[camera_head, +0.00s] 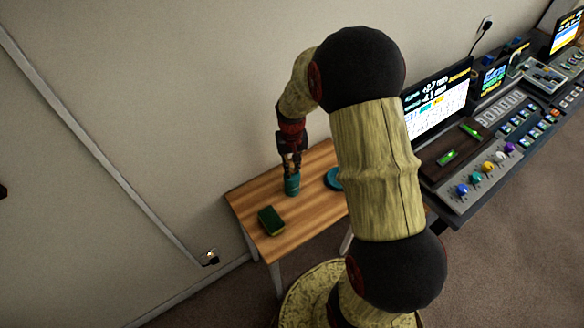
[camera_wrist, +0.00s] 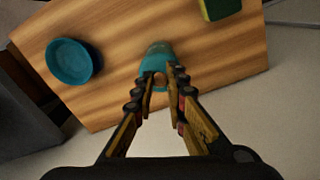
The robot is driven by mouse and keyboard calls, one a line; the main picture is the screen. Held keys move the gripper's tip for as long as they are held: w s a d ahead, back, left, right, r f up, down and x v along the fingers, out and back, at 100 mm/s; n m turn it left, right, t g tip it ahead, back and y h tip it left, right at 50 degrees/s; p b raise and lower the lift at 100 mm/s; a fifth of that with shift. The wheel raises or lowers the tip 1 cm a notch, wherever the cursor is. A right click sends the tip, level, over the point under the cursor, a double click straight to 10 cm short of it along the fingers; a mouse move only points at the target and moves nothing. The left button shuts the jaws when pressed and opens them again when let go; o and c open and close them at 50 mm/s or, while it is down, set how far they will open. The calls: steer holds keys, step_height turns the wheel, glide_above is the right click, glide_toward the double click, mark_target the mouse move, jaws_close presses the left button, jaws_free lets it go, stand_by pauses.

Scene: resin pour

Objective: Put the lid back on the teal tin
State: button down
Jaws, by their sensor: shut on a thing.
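The teal tin (camera_head: 292,187) stands upright on the wooden table, directly below my gripper (camera_head: 291,165). In the wrist view, a teal top (camera_wrist: 157,52) with a small round brown knob (camera_wrist: 160,79) shows between the fingertips of my gripper (camera_wrist: 161,86). It looks like the lid, and my gripper is shut on its knob. The fingers hide part of it. I cannot tell whether the lid touches the tin's rim or hangs just above it.
A round blue dish-like thing (camera_wrist: 73,62) lies on the wooden table (camera_head: 250,200); my arm partly hides it in the head view (camera_head: 333,178). A green-and-yellow sponge-like block (camera_head: 271,221) lies near the front edge. A control console (camera_head: 470,190) stands to the right, the wall behind.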

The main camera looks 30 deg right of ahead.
stand_by(0.4)
steer(key=c, duration=1.7)
jaws_free()
steer(key=shift+o, duration=0.8)
steer(key=o, duration=0.3)
steer(key=shift+r, duration=0.1)
steer(key=shift+r+p, duration=2.55)
steer(key=shift+r, duration=0.85)
steer(key=shift+c, duration=0.9)
